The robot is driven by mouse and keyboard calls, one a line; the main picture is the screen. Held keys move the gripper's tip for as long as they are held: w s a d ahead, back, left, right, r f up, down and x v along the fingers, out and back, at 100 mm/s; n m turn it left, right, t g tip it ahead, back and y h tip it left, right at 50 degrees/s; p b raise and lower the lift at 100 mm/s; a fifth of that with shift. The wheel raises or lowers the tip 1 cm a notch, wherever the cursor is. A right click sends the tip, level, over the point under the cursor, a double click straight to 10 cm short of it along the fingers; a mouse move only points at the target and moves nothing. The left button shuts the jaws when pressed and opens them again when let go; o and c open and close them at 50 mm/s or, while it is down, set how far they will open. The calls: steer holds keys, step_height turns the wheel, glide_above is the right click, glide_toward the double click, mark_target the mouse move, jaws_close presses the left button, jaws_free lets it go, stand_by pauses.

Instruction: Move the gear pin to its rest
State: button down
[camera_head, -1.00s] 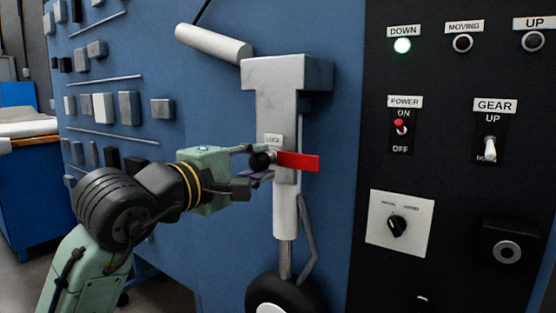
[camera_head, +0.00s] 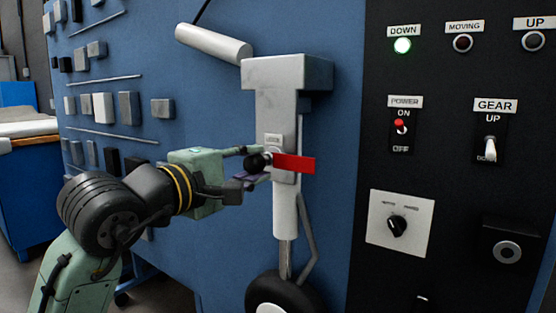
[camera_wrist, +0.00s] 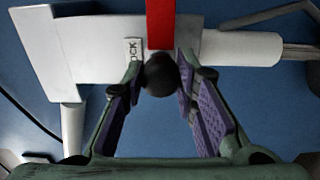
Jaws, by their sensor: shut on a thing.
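The gear pin shows as a dark ball knob (camera_head: 257,162) with a red flag (camera_head: 294,164), at the front of the grey gear leg (camera_head: 282,110) near its LOCK label (camera_head: 273,139). My gripper (camera_head: 254,165) is shut on the knob from the left. In the wrist view the knob (camera_wrist: 160,74) sits between the two purple-padded fingers, with the red flag (camera_wrist: 160,24) reaching up beyond it. The pin's shaft is hidden, so I cannot tell how far it is in the leg. I cannot identify the rest with certainty.
A black control panel stands on the right, with a GEAR switch (camera_head: 490,148), a rotary knob (camera_head: 396,226) and a black block with a metal ring (camera_head: 508,252). A wheel (camera_head: 284,298) is below the leg. A grey cylinder (camera_head: 213,45) is above. The green DOWN lamp (camera_head: 402,45) is lit.

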steer(key=v, duration=0.6)
steer(key=shift+s+a+p, duration=0.2)
steer(key=shift+s+p, duration=0.05)
steer(key=shift+p, duration=0.05)
stand_by(0.3)
